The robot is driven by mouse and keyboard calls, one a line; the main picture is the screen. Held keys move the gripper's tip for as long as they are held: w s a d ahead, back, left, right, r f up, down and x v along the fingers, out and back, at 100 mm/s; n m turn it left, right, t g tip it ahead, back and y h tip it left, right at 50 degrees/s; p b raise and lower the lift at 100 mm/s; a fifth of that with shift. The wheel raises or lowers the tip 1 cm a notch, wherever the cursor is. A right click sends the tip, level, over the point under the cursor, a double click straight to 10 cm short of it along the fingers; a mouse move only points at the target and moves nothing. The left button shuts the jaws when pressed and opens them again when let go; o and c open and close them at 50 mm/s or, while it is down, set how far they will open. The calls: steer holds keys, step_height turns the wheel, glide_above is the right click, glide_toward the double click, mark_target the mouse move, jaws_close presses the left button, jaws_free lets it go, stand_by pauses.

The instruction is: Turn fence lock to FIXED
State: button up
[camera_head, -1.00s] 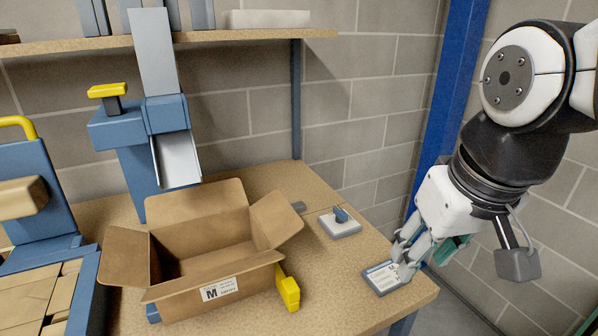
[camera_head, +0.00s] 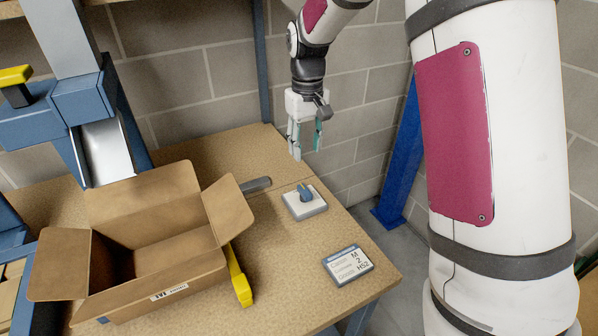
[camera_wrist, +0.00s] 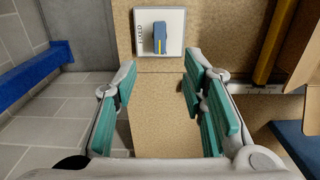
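The fence lock is a blue knob (camera_head: 304,193) on a pale square plate (camera_head: 306,211) on the bench top. In the wrist view, the knob (camera_wrist: 159,38) stands upright in the picture, with a yellow line along it. The word FIXED (camera_wrist: 140,36) reads sideways at the plate's left edge, and the knob does not point at it. My gripper (camera_head: 308,153) is above and behind the lock in the head view, apart from it. In the wrist view, my gripper (camera_wrist: 160,70) is open, its teal-padded fingers wide apart with nothing between them.
An open cardboard box (camera_head: 150,245) stands left of the lock, with a yellow piece (camera_head: 239,277) beside it. A label card (camera_head: 347,265) lies near the bench's right edge. A grey strip (camera_head: 256,185) lies behind the lock. A blue post (camera_head: 402,160) stands beyond the bench.

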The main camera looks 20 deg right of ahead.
mark_target(305, 190)
steer(key=f+p, duration=0.1)
steer(key=f, duration=1.3)
steer(key=shift+w+p, duration=0.2)
steer(key=shift+p, duration=0.2)
jaws_close()
